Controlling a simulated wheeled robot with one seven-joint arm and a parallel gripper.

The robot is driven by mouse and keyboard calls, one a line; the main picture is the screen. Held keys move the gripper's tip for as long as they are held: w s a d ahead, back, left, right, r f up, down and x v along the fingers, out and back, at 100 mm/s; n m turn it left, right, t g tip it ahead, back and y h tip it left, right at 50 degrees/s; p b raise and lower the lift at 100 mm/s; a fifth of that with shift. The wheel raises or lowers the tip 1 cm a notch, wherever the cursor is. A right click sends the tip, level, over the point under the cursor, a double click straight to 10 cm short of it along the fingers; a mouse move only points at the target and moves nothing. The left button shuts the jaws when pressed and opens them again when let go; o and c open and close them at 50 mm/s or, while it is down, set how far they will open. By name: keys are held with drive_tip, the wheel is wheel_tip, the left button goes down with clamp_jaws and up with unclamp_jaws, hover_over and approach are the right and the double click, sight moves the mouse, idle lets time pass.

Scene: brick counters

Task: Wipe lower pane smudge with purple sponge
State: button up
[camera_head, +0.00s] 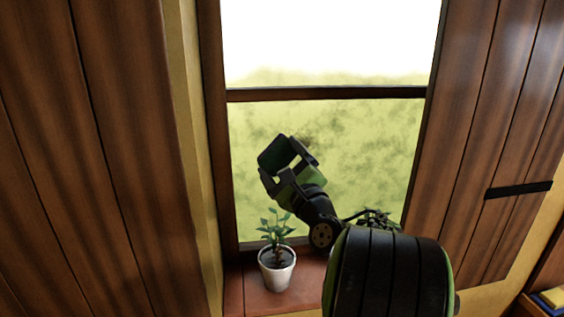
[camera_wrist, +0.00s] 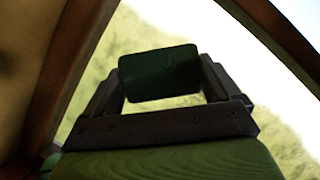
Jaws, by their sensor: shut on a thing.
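My gripper (camera_head: 288,166) is shut on a dark block (camera_head: 274,153), likely the sponge. The block looks dark green to black, not purple. In the wrist view the block (camera_wrist: 160,74) sits between the two fingers of my gripper (camera_wrist: 162,78). The block is in front of the left part of the lower pane (camera_head: 360,165); I cannot tell whether it touches the glass. The pane has dark, blotchy smudges (camera_head: 385,130) across its upper half. Some of the pane is hidden behind my arm.
A potted plant (camera_head: 277,270) in a white pot stands on the wooden sill (camera_head: 235,290), just below my gripper. A dark crossbar (camera_head: 330,94) divides the window. Wooden shutters with planks (camera_head: 110,150) flank both sides. A black bar (camera_head: 518,190) crosses the right one.

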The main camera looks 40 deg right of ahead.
sight(296, 156)
drive_tip(key=shift+w+d, duration=0.2)
drive_tip(key=shift+w, duration=0.15)
